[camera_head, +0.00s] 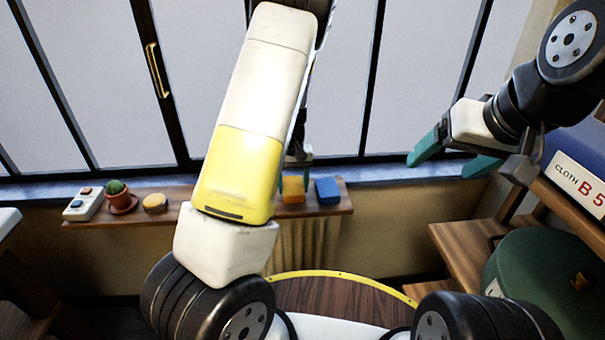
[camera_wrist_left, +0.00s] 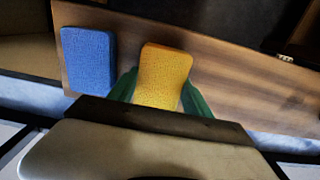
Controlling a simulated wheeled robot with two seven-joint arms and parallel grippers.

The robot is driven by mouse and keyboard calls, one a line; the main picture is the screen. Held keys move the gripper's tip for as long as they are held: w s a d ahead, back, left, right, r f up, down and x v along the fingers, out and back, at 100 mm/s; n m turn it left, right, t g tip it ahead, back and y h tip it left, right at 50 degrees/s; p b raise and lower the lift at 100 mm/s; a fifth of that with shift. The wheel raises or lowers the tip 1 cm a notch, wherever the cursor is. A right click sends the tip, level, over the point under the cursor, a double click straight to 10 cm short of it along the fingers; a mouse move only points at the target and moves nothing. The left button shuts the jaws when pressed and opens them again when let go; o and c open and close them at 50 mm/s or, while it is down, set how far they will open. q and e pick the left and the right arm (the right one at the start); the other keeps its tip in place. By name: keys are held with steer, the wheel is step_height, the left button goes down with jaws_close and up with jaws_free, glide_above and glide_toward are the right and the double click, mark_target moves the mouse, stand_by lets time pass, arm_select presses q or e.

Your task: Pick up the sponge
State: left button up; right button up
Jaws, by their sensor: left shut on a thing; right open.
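An orange-yellow sponge (camera_head: 293,189) is at the wooden shelf under the window, and a blue sponge (camera_head: 327,191) lies to its right. In the left wrist view the orange sponge (camera_wrist_left: 163,76) sits between the green fingers of my left gripper (camera_wrist_left: 159,91), which is shut on it. I cannot tell whether the orange sponge still touches the shelf. The blue sponge (camera_wrist_left: 89,60) is beside it there, apart from the fingers. My left arm hides part of the shelf in the head view. My right gripper (camera_head: 440,167) is open and empty, high at the right.
The shelf (camera_head: 176,204) also holds a grey box with buttons (camera_head: 83,204), a potted cactus (camera_head: 118,196) and a round tan item (camera_head: 155,203). A radiator (camera_head: 300,245) is below. At right are a wooden step (camera_head: 462,242), a green case (camera_head: 535,265) and a cloth sign (camera_head: 580,185).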

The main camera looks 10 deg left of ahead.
arm_select(q)
step_height(320, 180, up, 3)
steer(key=shift+f, duration=0.2)
steer(key=s+r, duration=0.1)
steer(key=s, duration=1.5)
steer(key=shift+a, duration=0.25)
